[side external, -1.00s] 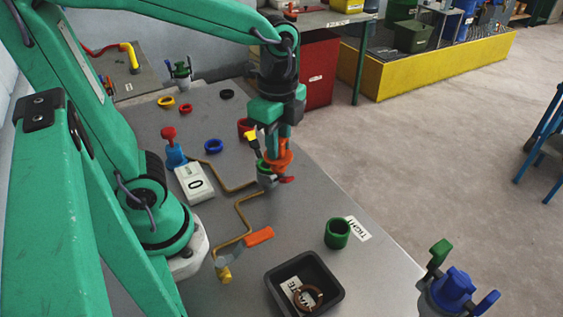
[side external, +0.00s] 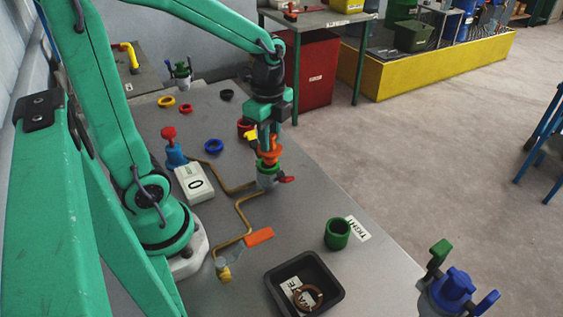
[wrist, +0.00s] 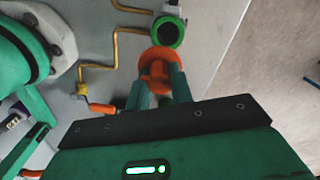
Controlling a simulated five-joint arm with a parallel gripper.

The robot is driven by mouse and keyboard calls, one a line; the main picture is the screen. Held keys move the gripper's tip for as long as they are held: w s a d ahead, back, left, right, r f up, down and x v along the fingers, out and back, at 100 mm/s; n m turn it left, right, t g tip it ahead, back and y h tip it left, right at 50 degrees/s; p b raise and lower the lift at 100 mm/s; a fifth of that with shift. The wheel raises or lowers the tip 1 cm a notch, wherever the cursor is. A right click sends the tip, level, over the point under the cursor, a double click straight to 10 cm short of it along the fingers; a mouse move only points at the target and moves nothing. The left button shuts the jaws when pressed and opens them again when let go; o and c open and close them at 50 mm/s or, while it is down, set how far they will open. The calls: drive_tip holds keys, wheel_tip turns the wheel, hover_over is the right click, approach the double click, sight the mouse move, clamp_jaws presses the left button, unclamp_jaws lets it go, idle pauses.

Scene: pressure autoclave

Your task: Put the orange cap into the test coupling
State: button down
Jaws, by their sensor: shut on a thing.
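The orange cap (side external: 270,153) is held between the fingers of my gripper (side external: 267,139), above the test coupling. In the wrist view the cap (wrist: 158,68) sits at the fingertips of my gripper (wrist: 158,82), which close on its raised middle. The test coupling (side external: 267,181) is a grey fitting with a red handle, at the end of the brass pipe. In the wrist view the coupling's green ring (wrist: 168,32) and dark opening show just beyond the cap, uncovered.
A black tray (side external: 333,268) with a brown ring stands at the front, near a green cup (side external: 337,233). An orange-handled lever (side external: 259,237) sits on the pipe. A white box (side external: 194,182) and a blue valve with a red knob (side external: 173,147) stand left. Several coloured rings lie behind.

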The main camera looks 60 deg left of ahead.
drive_tip(key=shift+w+a+f, duration=0.15)
drive_tip(key=shift+a+f, duration=0.3)
drive_tip(key=shift+f, duration=0.5)
drive_tip(key=shift+w+a+f, duration=0.15)
drive_tip(key=shift+a+f, duration=0.35)
drive_tip(key=shift+f, duration=0.45)
drive_tip(key=shift+w+a+f, duration=0.15)
drive_tip(key=shift+a+f, duration=0.3)
drive_tip(key=shift+f, duration=0.5)
drive_tip(key=shift+f, duration=0.35)
drive_tip(key=c, duration=1.2)
unclamp_jaws()
drive_tip(key=shift+c, duration=0.2)
drive_tip(key=shift+r, duration=0.1)
wheel_tip(320, 180, up, 12)
drive_tip(key=shift+r, duration=0.25)
